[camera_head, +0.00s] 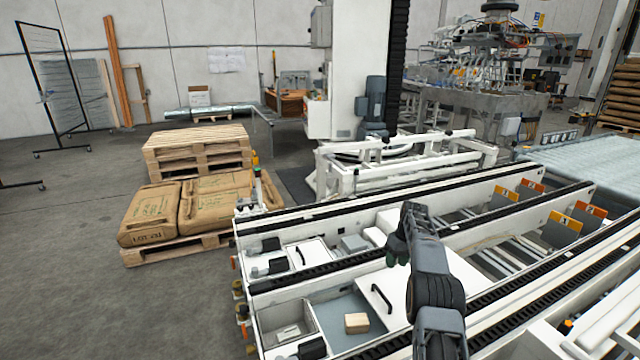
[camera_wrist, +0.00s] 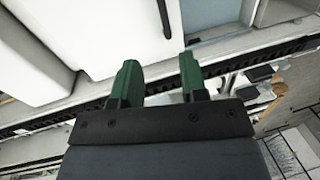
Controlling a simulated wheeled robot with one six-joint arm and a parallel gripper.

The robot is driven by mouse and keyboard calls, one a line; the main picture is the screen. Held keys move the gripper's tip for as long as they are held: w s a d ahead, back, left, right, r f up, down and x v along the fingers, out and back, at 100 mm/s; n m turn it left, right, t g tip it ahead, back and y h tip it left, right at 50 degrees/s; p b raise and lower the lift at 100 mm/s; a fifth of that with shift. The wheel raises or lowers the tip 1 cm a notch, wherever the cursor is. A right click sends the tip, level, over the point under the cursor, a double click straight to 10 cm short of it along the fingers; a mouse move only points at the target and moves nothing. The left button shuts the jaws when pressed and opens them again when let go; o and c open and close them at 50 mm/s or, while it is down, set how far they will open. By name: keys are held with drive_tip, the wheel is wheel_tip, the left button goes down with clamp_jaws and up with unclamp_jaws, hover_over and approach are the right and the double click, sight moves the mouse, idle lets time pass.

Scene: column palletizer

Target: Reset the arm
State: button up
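My gripper (camera_head: 398,248) shows in the head view at the end of my arm, above the white machine frame (camera_head: 380,222) with its long rails. In the wrist view my gripper (camera_wrist: 160,82) has two green fingers with a clear gap between them. Nothing is held between the fingers. A white panel with a dark handle (camera_wrist: 166,18) lies below and beyond the fingertips in the wrist view.
A small wooden block (camera_head: 356,322) lies in a grey-blue bay left of my arm. Brown sacks (camera_head: 150,213) lie on a pallet at left, with stacked empty pallets (camera_head: 197,150) behind. Open floor is at far left.

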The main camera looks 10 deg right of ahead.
wheel_tip(320, 180, down, 5)
drive_tip(key=s+m, duration=0.2)
drive_tip(key=s+a+r+t+p, duration=0.1)
drive_tip(key=s+a+r+p, duration=0.4)
drive_tip(key=s+r, duration=0.6)
drive_tip(key=s+a+r+t+h+p, duration=0.1)
drive_tip(key=s+a+r+p, duration=0.5)
drive_tip(key=s+r, duration=0.5)
drive_tip(key=s+a+r+t+h+p, duration=0.1)
drive_tip(key=s+a+r+p, duration=0.5)
drive_tip(key=s+r, duration=0.6)
wheel_tip(320, 180, up, 2)
drive_tip(key=shift+r+t+p, duration=0.15)
drive_tip(key=shift+t+p, duration=0.35)
drive_tip(key=shift+p, duration=0.15)
drive_tip(key=shift+a, duration=0.1)
